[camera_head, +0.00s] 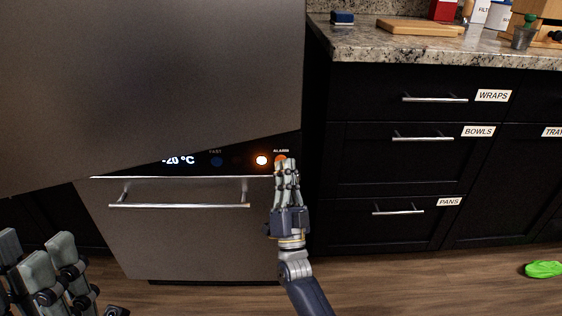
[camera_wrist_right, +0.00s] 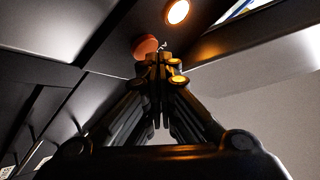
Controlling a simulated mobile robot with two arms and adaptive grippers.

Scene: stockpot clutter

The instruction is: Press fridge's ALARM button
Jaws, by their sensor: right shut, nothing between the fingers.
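The fridge (camera_head: 180,80) has a dark control strip with a "-20 °C" display (camera_head: 178,160). The round orange-red ALARM button (camera_head: 281,159) sits at the strip's right end under its "ALARM" label. A glowing amber light (camera_head: 261,160) is just left of it. In the right wrist view the button (camera_wrist_right: 144,46) is just beyond the fingertips, and the amber light (camera_wrist_right: 177,11) glows above. My right gripper (camera_head: 286,165) is shut and empty, its tips at the button's lower edge; I cannot tell if they touch. My left gripper (camera_head: 45,270) is at the lower left, fingers apart.
A lower freezer drawer with a bar handle (camera_head: 180,205) is below the strip. Black drawers labelled WRAPS, BOWLS and PANS (camera_head: 400,225) stand to the right under a granite counter (camera_head: 370,45). A green item (camera_head: 544,269) lies on the wood floor.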

